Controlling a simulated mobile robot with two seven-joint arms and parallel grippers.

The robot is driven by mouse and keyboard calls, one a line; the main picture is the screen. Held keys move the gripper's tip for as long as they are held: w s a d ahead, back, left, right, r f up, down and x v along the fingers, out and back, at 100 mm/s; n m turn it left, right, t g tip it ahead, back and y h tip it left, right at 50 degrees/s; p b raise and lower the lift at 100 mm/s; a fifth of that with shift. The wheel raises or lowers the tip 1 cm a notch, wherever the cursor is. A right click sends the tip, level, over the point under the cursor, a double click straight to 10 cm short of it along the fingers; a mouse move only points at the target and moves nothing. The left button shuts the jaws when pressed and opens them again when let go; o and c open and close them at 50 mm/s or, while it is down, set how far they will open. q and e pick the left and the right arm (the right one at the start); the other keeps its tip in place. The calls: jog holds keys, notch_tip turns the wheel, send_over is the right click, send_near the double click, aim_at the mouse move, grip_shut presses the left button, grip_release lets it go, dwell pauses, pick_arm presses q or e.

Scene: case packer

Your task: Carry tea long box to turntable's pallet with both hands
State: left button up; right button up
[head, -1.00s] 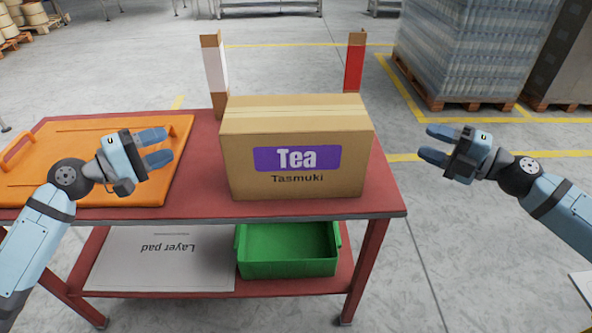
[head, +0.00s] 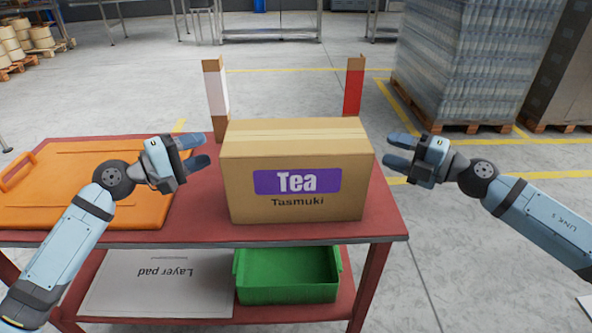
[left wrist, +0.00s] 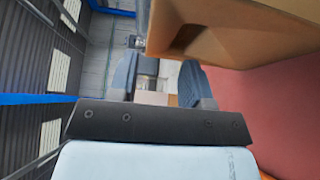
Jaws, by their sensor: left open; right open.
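The tea long box (head: 296,172) is a closed brown carton with a purple Tea label, upright near the front of the red table (head: 207,229). My left gripper (head: 206,152) is open and empty just left of the box, a small gap from its side. My right gripper (head: 391,151) is open and empty just right of the box, also a little apart from it. In the left wrist view, the open fingers (left wrist: 160,80) show beside a brown carton surface (left wrist: 245,35) and the red tabletop (left wrist: 280,110). I cannot identify the turntable's pallet.
An orange board (head: 90,185) lies on the table's left part. A white upright (head: 216,98) and a red one (head: 353,90) stand behind the box. A green bin (head: 288,292) and layer pad (head: 150,300) are on the lower shelf. Wrapped goods (head: 465,60) stand back right.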

pick_arm(q)
jog(key=shift+x, duration=2.75)
pick_arm(e)
jog(key=shift+x, duration=2.7)
pick_arm(q)
jog(key=shift+c, duration=0.3)
pick_arm(e)
jog(key=shift+c, duration=0.3)
pick_arm(q)
grip_shut()
pick_arm(e)
grip_shut()
jog(key=shift+r, duration=0.1)
